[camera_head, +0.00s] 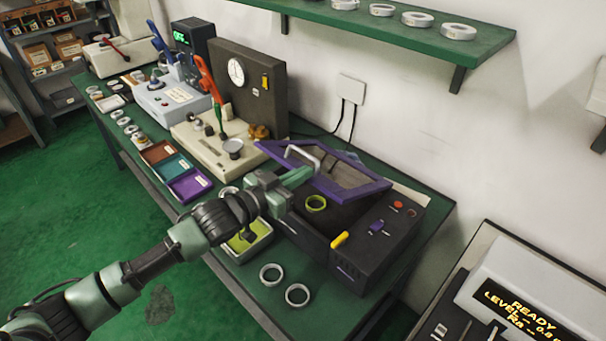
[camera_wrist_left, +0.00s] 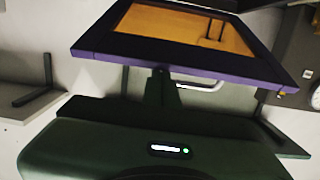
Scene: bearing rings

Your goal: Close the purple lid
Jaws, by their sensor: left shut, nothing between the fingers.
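The purple lid (camera_head: 372,190) is a purple frame with a dark window and stands raised and tilted over the dark box (camera_head: 352,250). A pale handle (camera_head: 303,152) is on its left side. In the left wrist view the purple frame (camera_wrist_left: 180,62) fills the top, with an amber-looking window and the pale handle (camera_wrist_left: 200,87) beneath it. My left gripper (camera_head: 308,171) is shut and empty, its fingertips near the handle and the lid's left part. I cannot tell whether they touch. In the left wrist view the fingers (camera_wrist_left: 161,78) point at the frame. My right gripper is out of view.
A yellow knob (camera_head: 339,240) is at the box front. Two loose rings (camera_head: 297,294) lie on the front table. A beige machine (camera_head: 225,140) stands left of the lid.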

